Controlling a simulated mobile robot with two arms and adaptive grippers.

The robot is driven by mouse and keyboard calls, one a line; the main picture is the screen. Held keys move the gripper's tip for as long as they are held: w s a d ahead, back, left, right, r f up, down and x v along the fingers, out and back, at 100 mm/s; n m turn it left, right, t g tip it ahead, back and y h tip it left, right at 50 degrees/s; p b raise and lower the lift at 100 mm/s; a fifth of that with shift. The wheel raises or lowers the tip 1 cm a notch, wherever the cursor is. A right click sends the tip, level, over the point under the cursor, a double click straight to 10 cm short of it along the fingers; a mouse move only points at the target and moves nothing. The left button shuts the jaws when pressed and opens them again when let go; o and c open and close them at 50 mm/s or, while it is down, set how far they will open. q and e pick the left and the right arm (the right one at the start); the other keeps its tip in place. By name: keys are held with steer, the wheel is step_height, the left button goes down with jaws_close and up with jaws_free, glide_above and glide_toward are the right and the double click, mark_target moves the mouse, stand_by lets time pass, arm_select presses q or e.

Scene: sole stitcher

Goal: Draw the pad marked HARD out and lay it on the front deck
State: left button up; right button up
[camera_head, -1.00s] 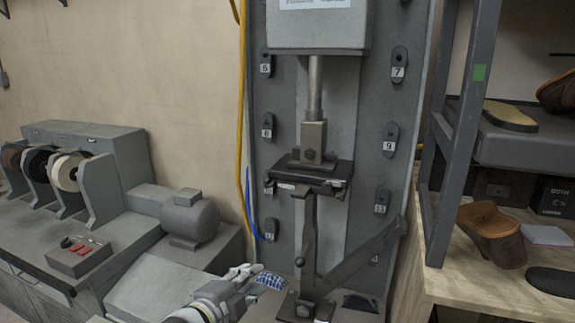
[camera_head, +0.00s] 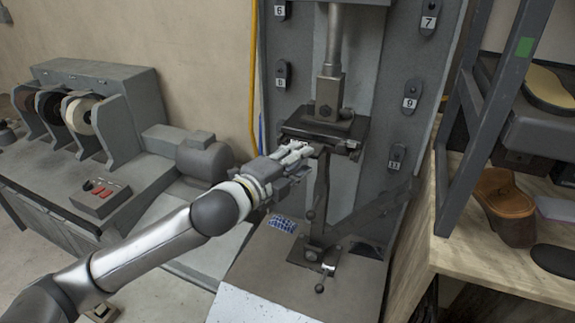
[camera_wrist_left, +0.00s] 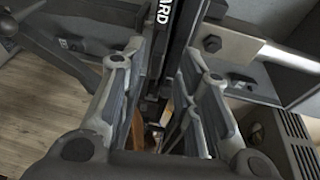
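The pad marked HARD (camera_wrist_left: 163,45) is a dark, narrow slab in the left wrist view, with the white letters "ARD" showing on its edge. In the head view its dark edge (camera_head: 292,133) lies in the holder under the press head, partly hidden by my fingers. My left gripper (camera_head: 302,152) is at the front of this holder. In the left wrist view its open fingers (camera_wrist_left: 160,85) stand on either side of the pad, with gaps still showing. The front deck (camera_head: 285,268) is the grey plate low in front of the press. My right gripper is not in view.
A blue checked cloth (camera_head: 283,224) lies at the deck's back left. A lever post (camera_head: 320,205) with a pedal stands below the holder. A grey shelf post (camera_head: 490,110) and wooden bench (camera_head: 470,245) are at right; a grinder motor (camera_head: 203,155) is at left.

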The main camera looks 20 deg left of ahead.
arm_select(q)
steer(key=shift+p+x, duration=0.6)
steer(key=shift+x, duration=1.9)
steer(key=shift+c, duration=0.4)
jaws_close()
steer(key=shift+f, duration=0.15)
steer(key=shift+r+p, duration=0.2)
steer(key=shift+p, duration=0.15)
